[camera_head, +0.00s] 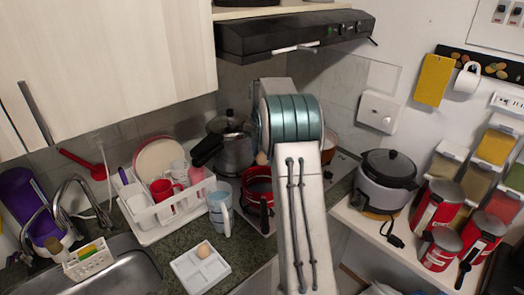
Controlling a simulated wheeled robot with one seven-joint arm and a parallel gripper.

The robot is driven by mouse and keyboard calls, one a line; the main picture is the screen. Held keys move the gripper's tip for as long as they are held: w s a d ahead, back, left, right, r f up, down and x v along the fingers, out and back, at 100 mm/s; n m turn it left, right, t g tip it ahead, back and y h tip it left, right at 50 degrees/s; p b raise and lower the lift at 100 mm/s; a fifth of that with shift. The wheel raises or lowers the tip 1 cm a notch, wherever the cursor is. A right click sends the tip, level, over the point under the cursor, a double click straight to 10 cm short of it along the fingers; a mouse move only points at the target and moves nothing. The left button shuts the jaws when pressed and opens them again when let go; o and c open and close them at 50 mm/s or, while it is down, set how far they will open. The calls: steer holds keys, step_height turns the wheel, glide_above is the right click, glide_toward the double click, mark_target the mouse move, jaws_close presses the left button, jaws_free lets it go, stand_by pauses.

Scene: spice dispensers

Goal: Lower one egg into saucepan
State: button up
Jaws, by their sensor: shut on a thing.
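A red saucepan (258,187) stands on the hob at the back of the counter, partly hidden by my arm. A small brown, egg-like shape (262,158) shows at the pan's far rim, right against my arm's outline. I cannot tell what supports it. Another brown egg (203,250) sits in a white square tray (190,277) on the counter in front. My arm rises through the middle of the view and bends away at the top. My gripper is hidden behind it.
A blue-white mug (220,211) stands left of the saucepan, near the white dish rack (150,222). A dark kettle-like pot (233,146) is behind. A rice cooker (386,178) and red tins (437,205) stand right. The range hood (290,36) overhangs the hob.

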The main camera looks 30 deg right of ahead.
step_height(320, 180, down, 9)
steer(key=b, duration=0.5)
stand_by(1.0)
steer(key=shift+f+b, duration=1.6)
steer(key=shift+f, duration=1.1)
stand_by(1.2)
steer(key=o, duration=1.1)
steer(key=shift+c, duration=0.2)
step_height(320, 180, up, 14)
steer(key=shift+b, duration=0.55)
